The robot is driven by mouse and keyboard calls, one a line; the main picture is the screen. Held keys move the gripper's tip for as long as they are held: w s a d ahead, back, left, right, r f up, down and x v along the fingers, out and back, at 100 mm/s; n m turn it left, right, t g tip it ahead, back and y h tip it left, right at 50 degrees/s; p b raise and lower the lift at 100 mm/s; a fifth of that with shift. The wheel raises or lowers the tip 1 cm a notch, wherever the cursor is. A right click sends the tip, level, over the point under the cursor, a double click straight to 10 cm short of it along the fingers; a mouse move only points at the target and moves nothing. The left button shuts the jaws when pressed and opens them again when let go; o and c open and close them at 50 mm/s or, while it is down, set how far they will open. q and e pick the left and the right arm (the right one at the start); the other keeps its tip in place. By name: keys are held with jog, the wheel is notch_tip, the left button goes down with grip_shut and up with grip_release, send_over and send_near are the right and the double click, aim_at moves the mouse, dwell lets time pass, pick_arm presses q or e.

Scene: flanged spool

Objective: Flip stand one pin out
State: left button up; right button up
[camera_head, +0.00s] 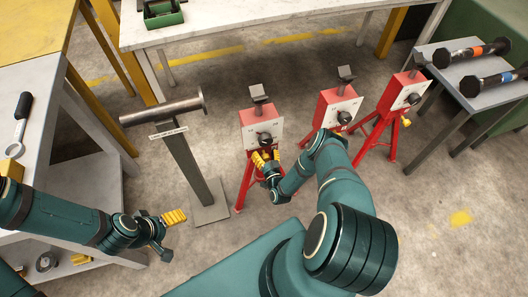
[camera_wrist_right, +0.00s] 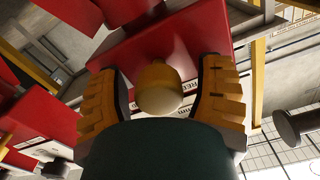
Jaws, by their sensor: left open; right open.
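Three red stands are in the head view: the nearest (camera_head: 262,128), the middle one (camera_head: 337,105) and the farthest (camera_head: 400,92). Each has a pale front plate, a black knob and a grey top piece. A yellow knob (camera_head: 405,122) shows on the farthest stand's side. My right gripper (camera_head: 264,157) is at the nearest stand, just below its black knob. In the right wrist view, its open fingers (camera_wrist_right: 160,95) lie on either side of a yellow pin knob (camera_wrist_right: 158,75) with a pale end; contact cannot be told. My left gripper (camera_head: 176,217) is open and empty, low at left.
A grey post (camera_head: 187,165) carries a horizontal flanged bar (camera_head: 160,110) left of the nearest stand. A small table (camera_head: 472,92) at right holds two dark flanged spools (camera_head: 470,53). A bench (camera_head: 230,22) stands behind, another table at left. Bare floor lies between.

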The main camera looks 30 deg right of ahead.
aim_at(267, 160)
grip_shut()
jog(key=p+v, duration=0.1)
jog(key=v, duration=0.1)
jog(key=shift+s+a, duration=0.2)
jog(key=shift+s, duration=0.1)
jog(key=shift+s+a+f, duration=0.1)
jog(key=shift+s+f, duration=0.1)
jog(key=shift+s, duration=0.25)
grip_release()
jog(key=shift+s+r, duration=0.1)
jog(key=shift+s, duration=0.05)
jog(key=shift+r, duration=0.1)
